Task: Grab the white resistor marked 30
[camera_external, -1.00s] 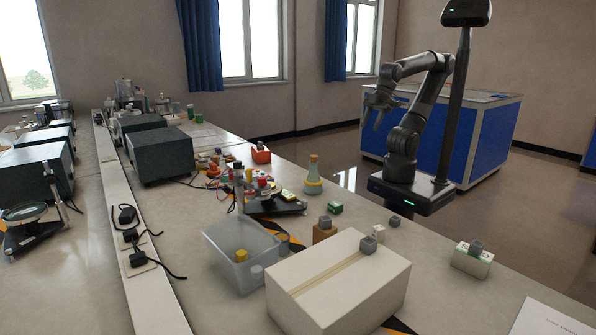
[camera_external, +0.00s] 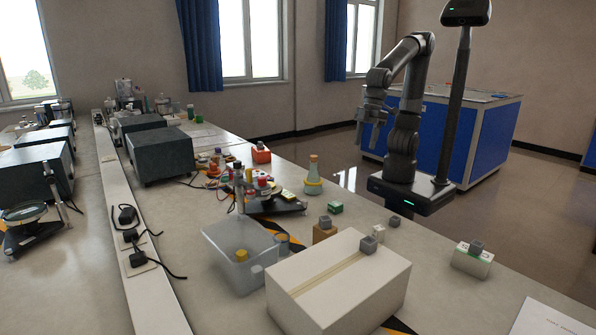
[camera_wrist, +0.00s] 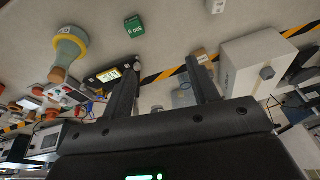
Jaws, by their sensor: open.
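In the external view, a small white block (camera_external: 378,233) stands beside the big white box. The markings are too small to read, so I cannot tell which is marked 30. In the wrist view a white block (camera_wrist: 215,5) is cut off by the top edge. My gripper (camera_external: 367,145) is open and empty, high above and behind the table edge. Its two fingers also show in the wrist view (camera_wrist: 163,70), apart with nothing between them.
The big white box (camera_external: 335,290) has a grey cube (camera_external: 368,244) on it. A clear bin (camera_external: 225,265), a green block (camera_external: 335,208), a brown block (camera_external: 323,232) and a yellow-ringed flask (camera_external: 313,178) stand nearby. The table at the right is largely bare.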

